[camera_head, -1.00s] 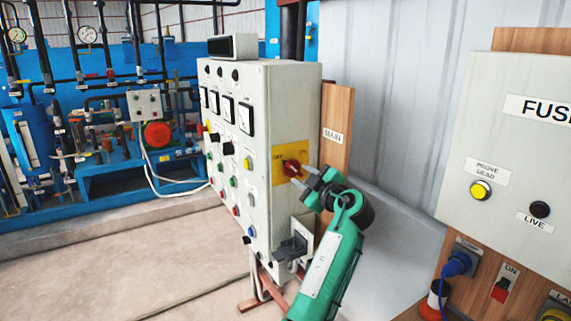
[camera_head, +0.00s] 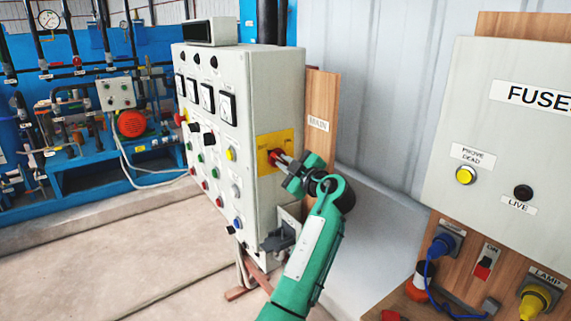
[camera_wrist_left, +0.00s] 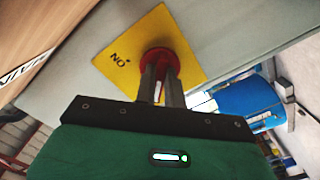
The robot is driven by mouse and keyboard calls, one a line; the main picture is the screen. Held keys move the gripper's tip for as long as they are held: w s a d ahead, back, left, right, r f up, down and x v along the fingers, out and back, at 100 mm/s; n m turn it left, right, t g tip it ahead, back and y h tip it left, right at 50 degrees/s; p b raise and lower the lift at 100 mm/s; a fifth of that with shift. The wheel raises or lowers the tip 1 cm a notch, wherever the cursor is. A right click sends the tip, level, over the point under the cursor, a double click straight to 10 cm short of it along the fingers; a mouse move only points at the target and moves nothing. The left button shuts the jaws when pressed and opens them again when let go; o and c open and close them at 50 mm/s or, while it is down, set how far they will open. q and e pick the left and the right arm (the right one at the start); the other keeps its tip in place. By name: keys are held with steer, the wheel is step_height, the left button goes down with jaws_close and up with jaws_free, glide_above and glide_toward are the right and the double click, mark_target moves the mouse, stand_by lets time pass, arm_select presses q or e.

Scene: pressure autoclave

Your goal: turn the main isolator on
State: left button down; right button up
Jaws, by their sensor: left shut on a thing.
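The main isolator is a red rotary knob (camera_head: 273,155) on a yellow plate (camera_head: 287,139), on the side of the grey control cabinet (camera_head: 275,85). A wooden board beside it carries a "MAIN" label (camera_head: 318,124). My left gripper (camera_head: 282,161) is at the knob, its two fingers closed around it. In the left wrist view the fingers (camera_wrist_left: 159,82) reach onto the red knob (camera_wrist_left: 158,57); the yellow plate (camera_wrist_left: 187,43) shows upside-down "ON" lettering. The fingers hide part of the knob, and I cannot tell exactly where it points. My right gripper is not in view.
A grey socket box (camera_head: 280,238) sits low on the cabinet, close to my left arm. The fuse panel (camera_head: 500,130) stands to the right, with plugs and a red switch (camera_head: 483,268) below it. Blue pipework (camera_head: 80,150) stands at the left. The floor in front is open.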

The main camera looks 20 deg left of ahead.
arm_select(q)
steer(key=m+b, duration=0.2)
steer(key=b, duration=0.1)
steer(key=shift+f, duration=0.15)
steer(key=shift+m+b, duration=0.7)
steer(key=shift+m, duration=0.4)
steer(key=m+b, duration=0.1)
steer(key=m, duration=0.1)
steer(key=shift+m, duration=0.3)
steer(key=m, duration=0.2)
steer(key=shift+r+m+b, duration=0.2)
steer(key=shift+m+b, duration=0.1)
steer(key=shift+m, duration=0.1)
steer(key=m, duration=0.2)
steer(key=shift+a+r+m, duration=0.1)
steer(key=shift+m, duration=0.3)
steer(key=m+p, duration=0.1)
steer(key=m, duration=0.2)
steer(key=shift+r, duration=0.1)
steer(key=shift+m+p, duration=0.3)
steer(key=shift+m, duration=0.9)
